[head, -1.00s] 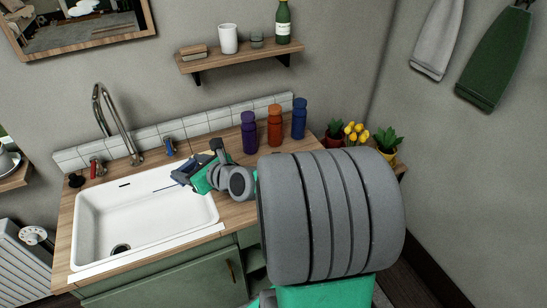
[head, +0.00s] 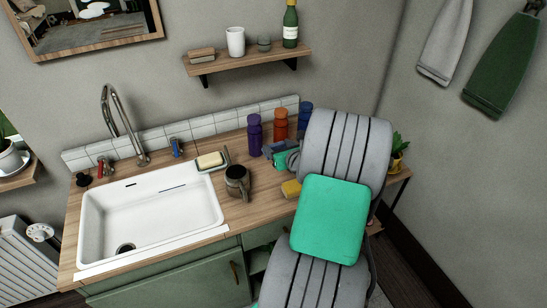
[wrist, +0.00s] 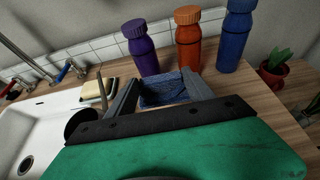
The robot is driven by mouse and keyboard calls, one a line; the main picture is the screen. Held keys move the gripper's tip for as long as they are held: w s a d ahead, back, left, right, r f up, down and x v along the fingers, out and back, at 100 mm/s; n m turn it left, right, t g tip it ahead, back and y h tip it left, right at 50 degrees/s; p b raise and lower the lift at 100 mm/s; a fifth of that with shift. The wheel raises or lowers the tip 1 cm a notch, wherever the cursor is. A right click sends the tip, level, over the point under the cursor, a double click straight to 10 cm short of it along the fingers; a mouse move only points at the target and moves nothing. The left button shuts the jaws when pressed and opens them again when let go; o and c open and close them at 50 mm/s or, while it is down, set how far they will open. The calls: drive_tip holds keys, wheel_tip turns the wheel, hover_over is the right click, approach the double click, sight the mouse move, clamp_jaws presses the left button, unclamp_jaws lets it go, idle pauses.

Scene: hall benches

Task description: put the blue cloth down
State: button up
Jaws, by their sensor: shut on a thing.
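The blue cloth (wrist: 160,90) shows in the wrist view between my two fingers, above the wooden counter. My gripper (wrist: 158,92) is shut on it. In the head view my gripper (head: 274,150) is over the right part of the counter, just in front of the purple and orange bottles. My own arm covers much of that area, and I cannot make out the cloth there. I cannot tell whether the cloth touches the counter.
A purple bottle (head: 254,134), an orange bottle (head: 281,124) and a blue bottle (head: 305,115) stand at the back. A dark mug (head: 237,182), a soap dish with soap (head: 210,161) and a yellow sponge (head: 291,188) are nearby. The white sink (head: 150,220) is left. Counter beside the mug is bare.

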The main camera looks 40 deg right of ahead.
drive_tip(key=w+f, duration=0.1)
drive_tip(key=f, duration=0.1)
drive_tip(key=w+f, duration=0.1)
drive_tip(key=f, duration=0.1)
drive_tip(key=w+d+f, duration=0.1)
drive_tip(key=w, duration=0.1)
drive_tip(key=shift+d+f, duration=0.1)
drive_tip(key=shift+f, duration=0.3)
drive_tip(key=shift+d+f+p, duration=0.1)
drive_tip(key=shift+f+p, duration=0.3)
drive_tip(key=shift+f, duration=0.95)
drive_tip(key=shift+f, duration=0.2)
drive_tip(key=o, duration=1.3)
drive_tip(key=shift+o, duration=0.2)
